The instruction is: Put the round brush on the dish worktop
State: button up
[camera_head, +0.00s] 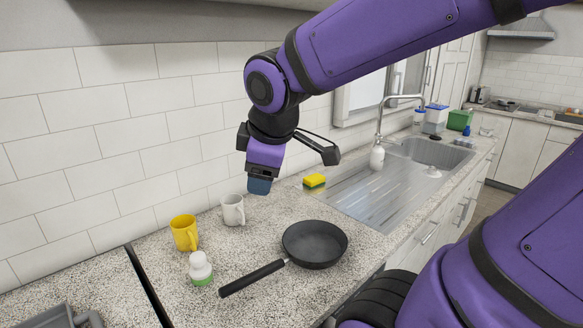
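I cannot make out the round brush for certain. A small whitish round item (432,172) lies at the near edge of the sink, too small to identify. The dish worktop seems to be the ribbed metal drainboard (365,196) left of the sink basin, with bare metal showing. My gripper (259,186) hangs over the counter, above and behind the white mug, left of the sponge. Its end is dark blue below a purple block, and its fingers are not clearly seen. I see no object clearly held.
The speckled counter (250,295) carries a black frying pan (315,243), a yellow mug (184,232), a white mug (233,210) and a white-green bottle (200,268). A yellow sponge (314,181), soap bottle (377,157) and tap (381,115) stand by the drainboard.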

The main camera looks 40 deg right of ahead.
jog(key=s+r+m+y, duration=0.1)
jog(key=s+r+m, duration=0.2)
jog(key=s+m, duration=0.5)
jog(key=shift+s+a+m, duration=0.15)
jog(key=shift+a+m, duration=0.2)
jog(key=shift+m, duration=0.05)
